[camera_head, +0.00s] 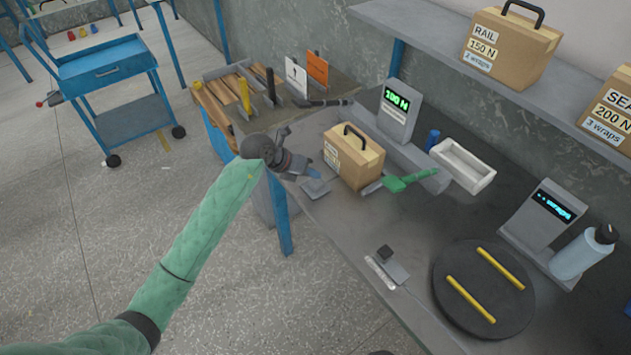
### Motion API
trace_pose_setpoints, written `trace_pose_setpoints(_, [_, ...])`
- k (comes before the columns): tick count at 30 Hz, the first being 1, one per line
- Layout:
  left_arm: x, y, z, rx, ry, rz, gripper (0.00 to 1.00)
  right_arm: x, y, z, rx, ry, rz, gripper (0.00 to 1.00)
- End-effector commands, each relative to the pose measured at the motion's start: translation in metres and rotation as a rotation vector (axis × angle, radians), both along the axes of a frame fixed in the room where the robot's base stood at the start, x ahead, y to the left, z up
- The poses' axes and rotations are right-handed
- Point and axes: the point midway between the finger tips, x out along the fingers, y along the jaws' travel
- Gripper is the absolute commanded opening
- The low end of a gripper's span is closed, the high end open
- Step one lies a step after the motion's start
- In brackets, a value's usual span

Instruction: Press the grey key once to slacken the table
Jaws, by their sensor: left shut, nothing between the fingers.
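My left gripper (308,172) is shut and empty at the left end of the dark bench. Its fingers are just above and beside a small flat grey pad, which looks like the grey key (315,188). Whether they touch it cannot be told. The round dark table (447,262) bears two yellow bars (485,268). A grey display (398,108) reads "100 N" in green. Another display (542,215) shows blue text. My right gripper is not in view.
A cardboard box (352,158) with a black handle stands right of my left gripper. Boxes stand on the shelf (425,22). The bench middle is clear.

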Motion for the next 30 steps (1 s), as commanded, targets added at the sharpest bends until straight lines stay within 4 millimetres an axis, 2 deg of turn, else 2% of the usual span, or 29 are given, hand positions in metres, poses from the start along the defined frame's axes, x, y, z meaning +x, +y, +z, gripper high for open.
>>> trace_pose_setpoints(21, [0.0000,0.0000,-0.0004,0.000,0.000,0.000,0.00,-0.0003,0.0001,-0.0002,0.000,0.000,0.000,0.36])
trace_pose_setpoints(30, [0.0002,0.0005,-0.0083,0.001,0.000,0.001,0.00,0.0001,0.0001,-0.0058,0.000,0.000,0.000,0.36])
